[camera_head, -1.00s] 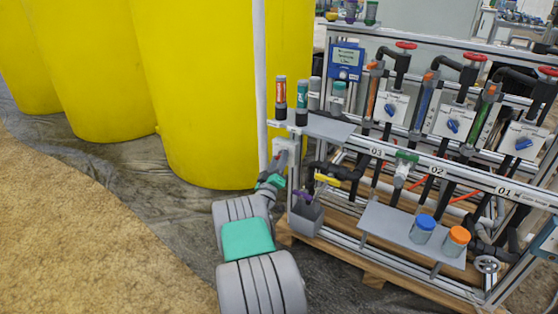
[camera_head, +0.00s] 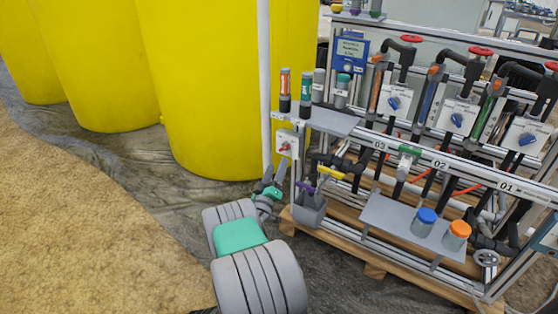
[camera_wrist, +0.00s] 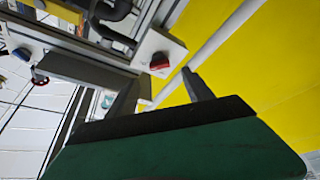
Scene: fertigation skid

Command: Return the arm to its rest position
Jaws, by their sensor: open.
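My gripper (camera_head: 273,178) is open and empty, low beside the left end of the skid. Its two fingers point up and away from me. In the wrist view the spread fingers of my gripper (camera_wrist: 165,95) show with nothing between them. A grey switch box with a red knob (camera_head: 285,147) sits on the skid's left post just above and right of the fingertips. In the wrist view the red knob (camera_wrist: 159,61) lies beyond the fingers, apart from them.
Tall yellow tanks (camera_head: 195,90) stand behind and left of my arm. A white vertical pipe (camera_head: 264,80) runs close by. A grey bin (camera_head: 309,210) hangs right of my gripper. A shelf (camera_head: 400,222) holds a blue-capped jar (camera_head: 424,222) and an orange-capped jar (camera_head: 456,235). Floor at left is clear.

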